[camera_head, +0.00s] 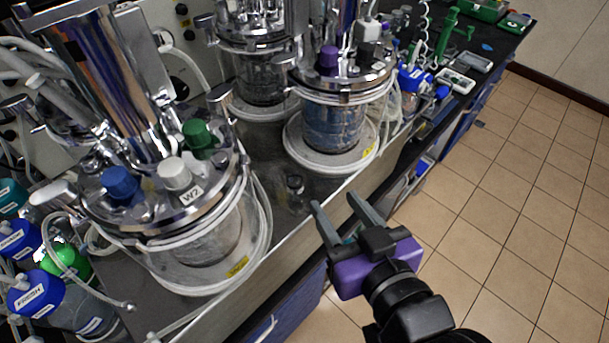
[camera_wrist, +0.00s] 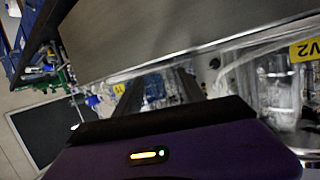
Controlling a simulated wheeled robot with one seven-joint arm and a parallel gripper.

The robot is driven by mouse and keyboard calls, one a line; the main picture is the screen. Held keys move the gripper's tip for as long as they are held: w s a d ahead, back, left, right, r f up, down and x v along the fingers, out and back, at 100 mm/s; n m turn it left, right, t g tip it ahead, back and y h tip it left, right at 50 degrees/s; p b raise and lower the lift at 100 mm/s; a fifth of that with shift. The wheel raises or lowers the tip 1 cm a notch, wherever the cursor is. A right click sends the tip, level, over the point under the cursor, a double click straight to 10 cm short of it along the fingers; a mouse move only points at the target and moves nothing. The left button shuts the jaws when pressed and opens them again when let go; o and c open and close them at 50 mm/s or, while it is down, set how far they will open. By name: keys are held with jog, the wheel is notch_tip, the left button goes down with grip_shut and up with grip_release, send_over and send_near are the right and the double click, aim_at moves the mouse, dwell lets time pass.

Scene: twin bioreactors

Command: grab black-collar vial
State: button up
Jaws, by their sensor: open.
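A small clear vial (camera_head: 295,186) with a dark collar stands on the dark bench top, between the front and the middle bioreactor vessels. My gripper (camera_head: 334,202) is open and empty, just right of the vial and apart from it, out by the bench's front edge. Its two grey fingers point toward the bench. In the wrist view my gripper (camera_wrist: 157,76) shows its fingers spread, with nothing held between them. I cannot pick out the vial for sure in the wrist view.
The front bioreactor (camera_head: 205,240) stands left of the vial and the middle bioreactor (camera_head: 334,125) behind it, both with tubing around them. Blue-capped bottles (camera_head: 40,292) crowd the lower left. A raised metal edge (camera_head: 300,238) runs along the bench front. The tiled floor (camera_head: 500,220) is clear.

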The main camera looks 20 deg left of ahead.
aim_at(294, 179)
jog(key=a+r, duration=0.1)
jog(key=a+r+n+g, duration=0.1)
jog(key=s+a+r+n+g, duration=0.1)
jog(key=a, duration=0.1)
jog(key=shift+s+y+p, duration=0.1)
jog(key=shift+y+p, duration=0.2)
jog(key=shift+a+n+g, duration=0.3)
jog(key=shift+n, duration=0.1)
jog(key=shift+p+x, duration=0.9)
jog(key=shift+x, duration=2.9)
grip_shut()
